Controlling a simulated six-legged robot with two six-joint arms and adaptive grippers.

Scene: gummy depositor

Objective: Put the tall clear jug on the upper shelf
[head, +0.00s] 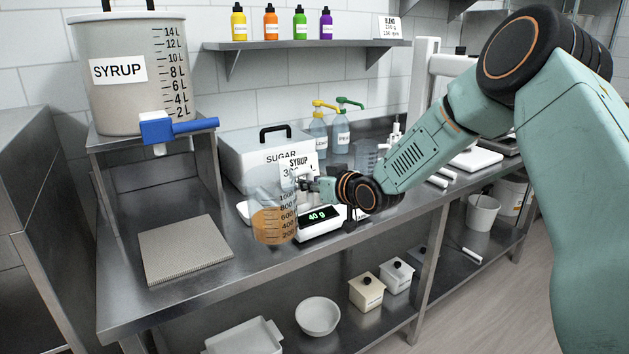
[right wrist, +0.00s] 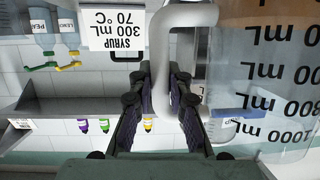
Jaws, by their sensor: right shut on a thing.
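A clear jug (head: 272,222) with mL marks and amber liquid in its lower part is upright at the counter, left of the scale. I cannot tell whether its base touches the counter. My right gripper (head: 310,186) is shut on its pale handle. In the right wrist view the handle (right wrist: 165,50) is between the fingers (right wrist: 165,95), and the jug body (right wrist: 270,75) fills the right side. The upper shelf (head: 300,45) on the back wall holds several small coloured bottles and a card. My left gripper is not in view.
A scale (head: 320,222) reading 40 g is beside the jug, with a syrup card above. A sugar box (head: 255,155), pump bottles (head: 341,135) and another clear container (head: 367,157) are behind. A syrup tank (head: 130,85) with a blue tap stands left. A ribbed mat (head: 185,250) lies front left.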

